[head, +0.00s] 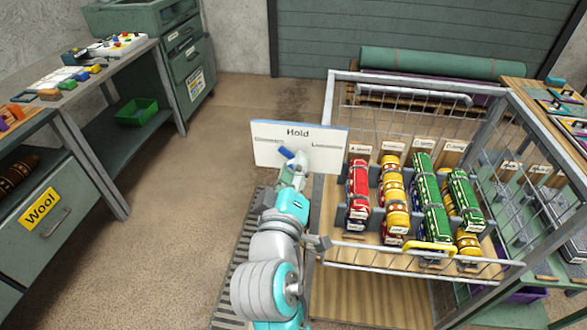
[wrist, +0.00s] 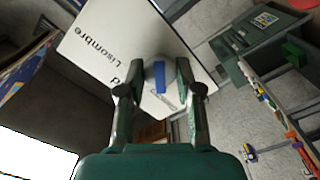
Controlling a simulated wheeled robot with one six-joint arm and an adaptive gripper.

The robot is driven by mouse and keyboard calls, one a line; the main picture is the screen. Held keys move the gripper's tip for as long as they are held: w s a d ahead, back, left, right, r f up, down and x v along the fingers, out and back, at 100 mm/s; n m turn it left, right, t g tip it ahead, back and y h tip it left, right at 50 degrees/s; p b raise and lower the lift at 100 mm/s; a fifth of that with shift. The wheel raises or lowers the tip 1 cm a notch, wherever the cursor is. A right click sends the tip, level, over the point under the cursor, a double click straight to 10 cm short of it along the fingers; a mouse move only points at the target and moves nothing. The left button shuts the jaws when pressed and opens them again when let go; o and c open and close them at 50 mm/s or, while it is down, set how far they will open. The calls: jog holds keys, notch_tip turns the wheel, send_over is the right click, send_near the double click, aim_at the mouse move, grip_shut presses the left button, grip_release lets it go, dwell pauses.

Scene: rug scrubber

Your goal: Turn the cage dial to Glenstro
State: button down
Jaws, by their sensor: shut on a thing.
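The cage dial is a pale knob (wrist: 152,72) with a blue pointer (head: 286,152) on a white panel (head: 262,156) on the cage's left side. In the head view the pointer tilts to the upper left. The panel reads "Hold" at the top; smaller labels to its left and right are unreadable there. The wrist view shows "Lisombre" on the panel (wrist: 112,35); I cannot make out "Glenstro". My gripper (head: 294,167) is shut on the dial knob, with a finger on each side in the wrist view (wrist: 160,85). It hides part of the knob and lower panel.
The wire cage (head: 340,75) right of my arm holds several red, yellow and green rolls (head: 395,200) in slots. A yellow handle (head: 430,248) is on its front. Workbenches (head: 95,110) stand at the left. The floor (head: 150,235) between is clear.

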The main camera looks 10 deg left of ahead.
jog(key=c, duration=0.8)
grip_release()
jog(key=s, duration=1.2)
jog(key=shift+a, duration=0.2)
jog(key=shift+f, duration=0.1)
